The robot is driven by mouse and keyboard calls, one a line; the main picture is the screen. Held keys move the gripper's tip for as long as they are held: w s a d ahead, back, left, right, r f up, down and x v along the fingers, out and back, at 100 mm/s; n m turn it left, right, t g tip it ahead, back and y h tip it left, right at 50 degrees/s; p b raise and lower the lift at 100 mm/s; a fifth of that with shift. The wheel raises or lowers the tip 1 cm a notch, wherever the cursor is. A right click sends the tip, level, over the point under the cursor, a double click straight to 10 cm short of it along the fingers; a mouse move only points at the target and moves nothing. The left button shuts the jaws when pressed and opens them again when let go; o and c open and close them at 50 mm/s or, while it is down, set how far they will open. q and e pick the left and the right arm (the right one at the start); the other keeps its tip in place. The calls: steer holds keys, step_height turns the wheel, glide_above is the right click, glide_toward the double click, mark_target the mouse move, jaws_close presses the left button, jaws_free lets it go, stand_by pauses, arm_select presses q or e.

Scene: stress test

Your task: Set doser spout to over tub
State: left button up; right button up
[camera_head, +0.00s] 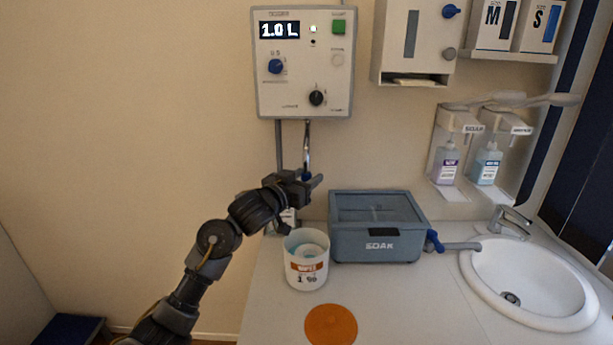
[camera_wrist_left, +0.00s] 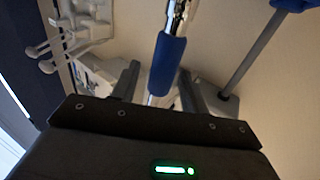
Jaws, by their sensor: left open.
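The doser (camera_head: 303,62) is a wall box with a lit "1.0 L" display. Its chrome spout (camera_head: 307,143) hangs down from the underside. A blue sleeve (camera_wrist_left: 167,64) on the spout shows in the left wrist view, between the two dark fingers. My left gripper (camera_head: 310,181) is open at the spout's lower end; whether a finger touches the sleeve I cannot tell. The grey tub (camera_head: 375,246), marked "SOAK" and covered by a lid, stands on the counter right of the spout. My right gripper is not in view.
A white bucket (camera_head: 306,274) with an orange label stands below my left gripper, beside the tub. An orange disc (camera_head: 331,325) lies on the counter in front. A sink (camera_head: 486,293) with a tap is at right. Soap dispensers (camera_head: 452,160) hang on the wall.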

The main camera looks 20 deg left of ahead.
arm_select(q)
steer(key=shift+w+d, duration=0.1)
steer(key=shift+w, duration=0.2)
jaws_close()
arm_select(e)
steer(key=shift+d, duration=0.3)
